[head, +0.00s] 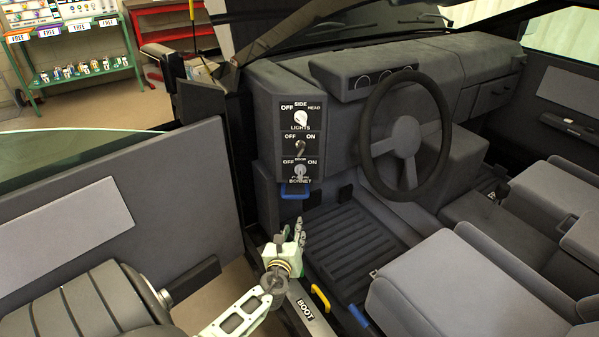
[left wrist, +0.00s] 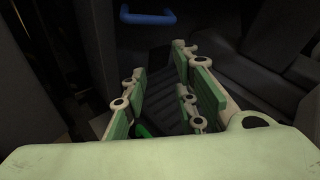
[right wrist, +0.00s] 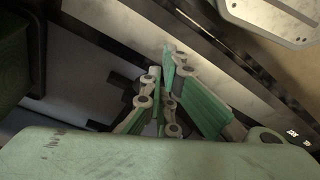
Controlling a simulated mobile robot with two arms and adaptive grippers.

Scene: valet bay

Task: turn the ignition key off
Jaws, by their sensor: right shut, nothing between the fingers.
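A dark switch panel (head: 300,140) left of the steering wheel has three controls, one above another. The top one is a white LIGHTS knob (head: 301,118). The middle one is a dark toggle (head: 300,148) between OFF and ON. The lowest, a small grey key-like control (head: 299,171) between OFF and ON, looks like the ignition key; its exact turn is too small to tell. My left gripper (head: 292,236) is open and empty below the panel, apart from it; its parted fingers show in the left wrist view (left wrist: 160,85). My right gripper (right wrist: 167,85) is shut and empty in the right wrist view.
A blue handle (head: 295,191) is under the panel; it also shows in the left wrist view (left wrist: 148,17). The steering wheel (head: 404,136) is to the right. A yellow handle (head: 320,298) by the BOOT label is on the sill. The open door (head: 120,215) is at left.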

